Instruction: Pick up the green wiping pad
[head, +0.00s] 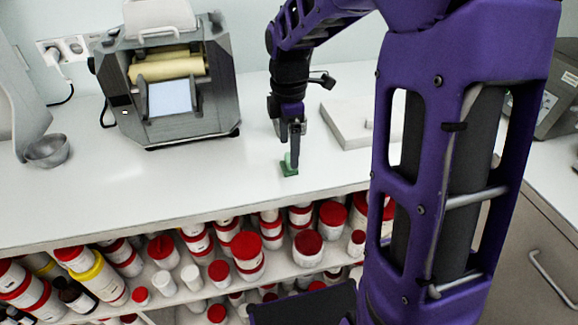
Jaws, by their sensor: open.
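The green wiping pad (288,168) is a small green piece on the white counter, near its front edge. My gripper (292,153) points down right over the pad, with its fingertips at or just beside it. The fingers cover part of the pad. The gripper is open. I cannot tell from this view whether the pad lies between the fingers.
A grey roller mill (190,115) stands on the counter at the left, with a metal bowl (47,150) further left. A pale flat slab (350,122) lies to the right, behind my arm. Shelves below hold several red-lidded jars (247,250).

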